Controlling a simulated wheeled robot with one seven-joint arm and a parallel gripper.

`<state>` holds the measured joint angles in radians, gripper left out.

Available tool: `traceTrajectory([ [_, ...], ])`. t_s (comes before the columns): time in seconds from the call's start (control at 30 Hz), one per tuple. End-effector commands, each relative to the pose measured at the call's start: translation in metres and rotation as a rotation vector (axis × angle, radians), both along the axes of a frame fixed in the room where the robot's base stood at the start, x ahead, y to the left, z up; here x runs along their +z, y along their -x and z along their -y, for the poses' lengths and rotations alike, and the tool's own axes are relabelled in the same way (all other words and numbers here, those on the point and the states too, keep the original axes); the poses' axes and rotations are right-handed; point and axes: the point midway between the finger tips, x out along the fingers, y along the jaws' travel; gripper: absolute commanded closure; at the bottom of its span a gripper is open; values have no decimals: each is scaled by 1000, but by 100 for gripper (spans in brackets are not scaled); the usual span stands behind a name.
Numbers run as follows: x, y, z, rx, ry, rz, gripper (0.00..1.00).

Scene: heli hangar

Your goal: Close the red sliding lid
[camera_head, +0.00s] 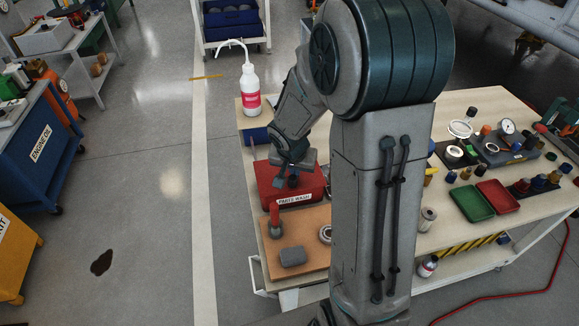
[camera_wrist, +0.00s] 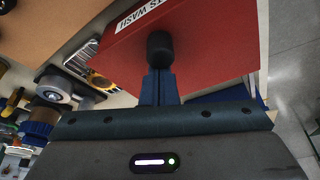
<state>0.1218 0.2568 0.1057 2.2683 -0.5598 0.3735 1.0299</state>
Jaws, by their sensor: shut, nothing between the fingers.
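The red lid (camera_head: 309,184) is the top of a red box labelled "PARTS WASH" on the left part of the workbench. The red surface fills much of the wrist view (camera_wrist: 215,50). A black knob (camera_wrist: 160,46) stands up from it. My gripper (camera_head: 291,181) is low over the lid, with its fingers (camera_wrist: 160,86) shut and empty, right at the knob. I cannot tell whether the fingers touch the knob. My arm hides part of the bench right of the box, and how far the lid is slid is unclear.
A white bottle (camera_head: 250,88) stands behind the box. In front, an orange-brown board (camera_head: 302,244) holds a red-handled tool (camera_head: 275,217) and a grey block (camera_head: 293,256). Green (camera_head: 471,203) and red (camera_head: 498,196) trays lie at the right.

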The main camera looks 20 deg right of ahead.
Motion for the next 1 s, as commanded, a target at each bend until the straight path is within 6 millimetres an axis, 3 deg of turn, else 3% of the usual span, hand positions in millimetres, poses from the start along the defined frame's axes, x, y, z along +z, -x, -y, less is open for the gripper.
traceTrajectory([
  [0.57,3,10,-5,5,-1,-13,100],
  [0.73,27,15,-10,7,-1,-9,100],
  [1.0,83,28,-16,1,-2,1,100],
])
